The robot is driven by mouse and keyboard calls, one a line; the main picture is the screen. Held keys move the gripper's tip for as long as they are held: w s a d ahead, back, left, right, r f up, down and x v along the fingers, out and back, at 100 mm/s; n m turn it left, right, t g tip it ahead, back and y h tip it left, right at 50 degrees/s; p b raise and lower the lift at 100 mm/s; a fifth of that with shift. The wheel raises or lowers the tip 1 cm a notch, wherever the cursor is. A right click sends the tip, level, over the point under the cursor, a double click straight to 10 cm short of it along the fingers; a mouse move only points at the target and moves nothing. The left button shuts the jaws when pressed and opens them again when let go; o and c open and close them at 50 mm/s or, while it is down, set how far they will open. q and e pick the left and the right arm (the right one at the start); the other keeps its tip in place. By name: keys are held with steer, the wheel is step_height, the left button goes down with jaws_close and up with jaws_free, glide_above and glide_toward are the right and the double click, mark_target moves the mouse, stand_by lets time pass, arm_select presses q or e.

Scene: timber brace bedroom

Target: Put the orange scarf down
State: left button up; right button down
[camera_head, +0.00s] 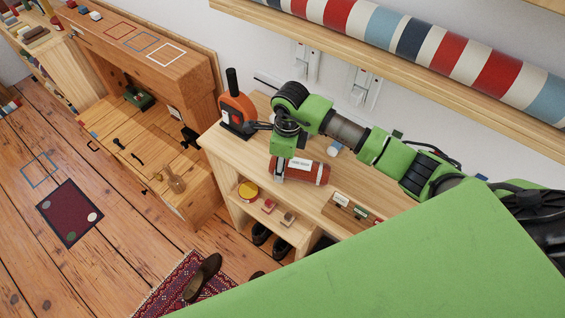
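The orange scarf (316,174) is a rolled, orange-red bundle with a white label, over the top of the pale wooden shelf unit (345,180). My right gripper (278,174) comes in from the right on a green arm, pointing down. Its fingers are on the left end of the roll and appear shut on it. The far finger is hidden. I cannot tell whether the roll touches the shelf top or hangs just above it. My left gripper is not in view.
An orange-and-black object (236,111) stands at the shelf's left end. A wooden box (349,208) lies to the right of the roll. A striped roll (430,42) rests on the wall shelf above. A wooden desk (150,55) is at the left. Shoes (203,277) lie on the rug.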

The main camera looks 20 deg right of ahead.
steer(key=shift+f, duration=0.15)
steer(key=c, duration=1.1)
jaws_free()
steer(key=shift+r, duration=0.35)
steer(key=r+b, duration=0.1)
steer(key=r, duration=0.6)
steer(key=r+b, duration=0.1)
steer(key=r, duration=0.2)
steer(key=shift+s+d+r+b, duration=0.2)
steer(key=shift+d+r+b, duration=0.1)
steer(key=shift+r+b, duration=0.05)
steer(key=shift+s+r, duration=0.1)
steer(key=shift+r, duration=0.4)
